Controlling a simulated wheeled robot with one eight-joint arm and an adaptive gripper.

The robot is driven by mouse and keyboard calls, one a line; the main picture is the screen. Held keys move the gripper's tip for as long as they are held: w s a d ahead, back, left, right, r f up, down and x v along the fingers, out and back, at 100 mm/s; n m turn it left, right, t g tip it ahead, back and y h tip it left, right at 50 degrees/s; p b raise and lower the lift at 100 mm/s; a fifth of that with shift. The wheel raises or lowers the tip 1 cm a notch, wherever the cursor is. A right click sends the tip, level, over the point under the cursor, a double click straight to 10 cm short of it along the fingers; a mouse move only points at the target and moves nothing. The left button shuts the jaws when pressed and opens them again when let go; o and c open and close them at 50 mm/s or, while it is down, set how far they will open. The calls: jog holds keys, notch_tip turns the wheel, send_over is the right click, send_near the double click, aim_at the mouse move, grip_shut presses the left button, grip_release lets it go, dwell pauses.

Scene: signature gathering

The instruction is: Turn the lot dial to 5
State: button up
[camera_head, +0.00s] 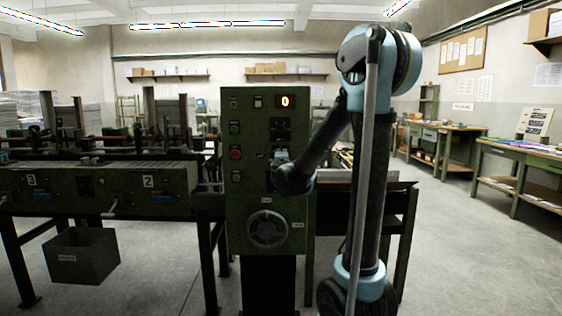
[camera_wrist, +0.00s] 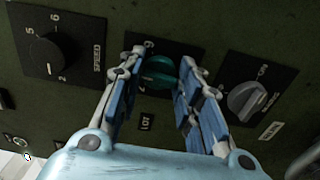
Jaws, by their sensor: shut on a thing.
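The lot dial (camera_wrist: 160,75) is a teal-green knob on a black plate, with a LOT label (camera_wrist: 146,122) beside it in the wrist view. My gripper (camera_wrist: 161,62) has its two blue-padded fingers on either side of the knob and is shut on it. The fingers cover parts of the plate, so I cannot read which number the dial points to. In the head view my gripper (camera_head: 282,157) reaches the front of the green control panel (camera_head: 238,190), and the dial is hidden there.
A black speed dial (camera_wrist: 47,57) and a grey knob (camera_wrist: 245,100) flank the lot dial closely.

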jog(key=o, duration=1)
jog(key=shift+o, duration=0.2)
jog(key=s, duration=1.2)
jog(key=shift+a+f, duration=0.15)
